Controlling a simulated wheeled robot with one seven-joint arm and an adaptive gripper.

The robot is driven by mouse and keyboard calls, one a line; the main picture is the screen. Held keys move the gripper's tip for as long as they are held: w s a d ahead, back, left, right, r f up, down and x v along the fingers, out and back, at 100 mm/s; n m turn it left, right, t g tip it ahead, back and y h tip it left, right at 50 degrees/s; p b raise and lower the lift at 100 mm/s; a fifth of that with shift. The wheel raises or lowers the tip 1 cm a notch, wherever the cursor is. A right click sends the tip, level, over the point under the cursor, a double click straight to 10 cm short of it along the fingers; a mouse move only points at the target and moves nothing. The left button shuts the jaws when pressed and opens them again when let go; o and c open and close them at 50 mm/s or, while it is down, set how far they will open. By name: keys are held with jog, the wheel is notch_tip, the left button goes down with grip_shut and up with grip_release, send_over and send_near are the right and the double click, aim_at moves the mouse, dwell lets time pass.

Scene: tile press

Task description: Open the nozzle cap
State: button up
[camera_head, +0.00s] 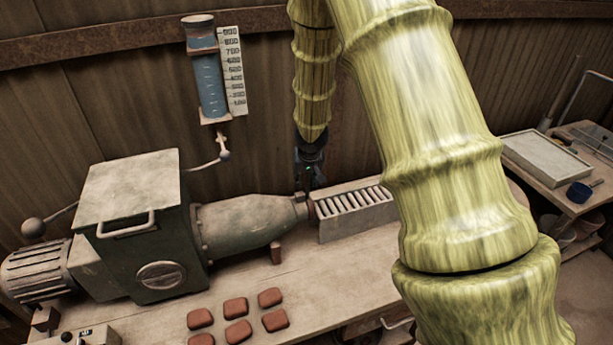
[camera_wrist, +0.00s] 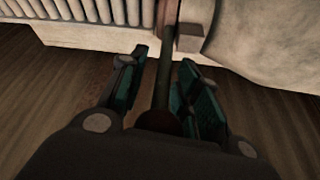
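The extruder's grey tapered nozzle (camera_head: 245,222) ends beside a slatted roller bed. The nozzle cap is mostly hidden in the head view; in the wrist view, a thin brownish plate (camera_wrist: 168,14) between nozzle and rollers looks like the cap. A dark rod (camera_wrist: 164,80) with a reddish round end stands out from it toward my wrist camera. My gripper (camera_wrist: 163,72) is open, with its green-padded fingers on either side of the rod. There is a gap on the left; the right finger is nearer, and contact is unclear. In the head view my gripper (camera_head: 310,180) is above the nozzle's end.
The roller bed (camera_head: 352,212) extends right from the nozzle. The extruder's boxy body (camera_head: 140,225) stands left. Several reddish clay blocks (camera_head: 237,332) lie on the bench in front. A gauge tube (camera_head: 208,75) hangs on the back wall. A side table (camera_head: 550,160) is at right.

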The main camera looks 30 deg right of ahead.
jog(key=shift+d+f, duration=0.1)
jog(key=shift+c, duration=0.5)
grip_shut()
